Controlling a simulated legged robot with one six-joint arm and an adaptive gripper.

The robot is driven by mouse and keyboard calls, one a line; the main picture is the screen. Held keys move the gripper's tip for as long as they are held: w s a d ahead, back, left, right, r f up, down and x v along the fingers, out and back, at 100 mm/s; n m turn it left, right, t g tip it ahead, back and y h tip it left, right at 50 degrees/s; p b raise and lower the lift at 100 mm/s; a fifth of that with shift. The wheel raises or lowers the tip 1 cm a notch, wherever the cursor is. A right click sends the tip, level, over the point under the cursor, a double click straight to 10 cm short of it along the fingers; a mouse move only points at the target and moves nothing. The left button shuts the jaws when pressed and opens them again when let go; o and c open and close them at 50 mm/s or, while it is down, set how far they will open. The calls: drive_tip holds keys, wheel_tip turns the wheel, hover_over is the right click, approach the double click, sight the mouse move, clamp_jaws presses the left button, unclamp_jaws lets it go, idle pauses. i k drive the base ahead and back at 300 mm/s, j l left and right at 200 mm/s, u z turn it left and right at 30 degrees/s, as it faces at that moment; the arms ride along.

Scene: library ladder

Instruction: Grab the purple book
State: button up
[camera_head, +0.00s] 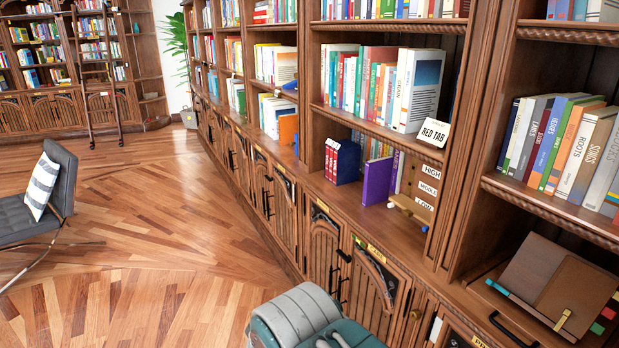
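The purple book (377,181) stands upright on the lowest open shelf of the middle bookcase, a little right of the picture's centre. My gripper does not show in this view. The grey and teal body part at the bottom centre appears to be mine.
A brown book or folder (560,285) lies on the right-hand ledge. Cabinet doors (325,250) stand below the shelf. A chair (45,200) is at left. The wooden floor (170,230) is open between.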

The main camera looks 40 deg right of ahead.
sight(378, 172)
drive_tip(key=i+j+u, duration=0.1)
drive_tip(key=i, duration=0.25)
drive_tip(key=i+j+u, duration=0.1)
drive_tip(key=i, duration=0.3)
drive_tip(key=i+z, duration=0.3)
drive_tip(key=z, duration=0.15)
drive_tip(key=i+z, duration=0.25)
drive_tip(key=z, duration=0.2)
drive_tip(key=i+j+z, duration=0.1)
drive_tip(key=i+z, duration=0.4)
drive_tip(key=z, duration=0.3)
drive_tip(key=l+z, duration=0.1)
drive_tip(key=z, duration=0.3)
drive_tip(key=i+z, duration=0.15)
drive_tip(key=z, duration=0.3)
drive_tip(key=i+z, duration=0.1)
drive_tip(key=z, duration=0.3)
drive_tip(key=i+z, duration=0.3)
drive_tip(key=i+j+z, duration=0.1)
drive_tip(key=z, duration=0.25)
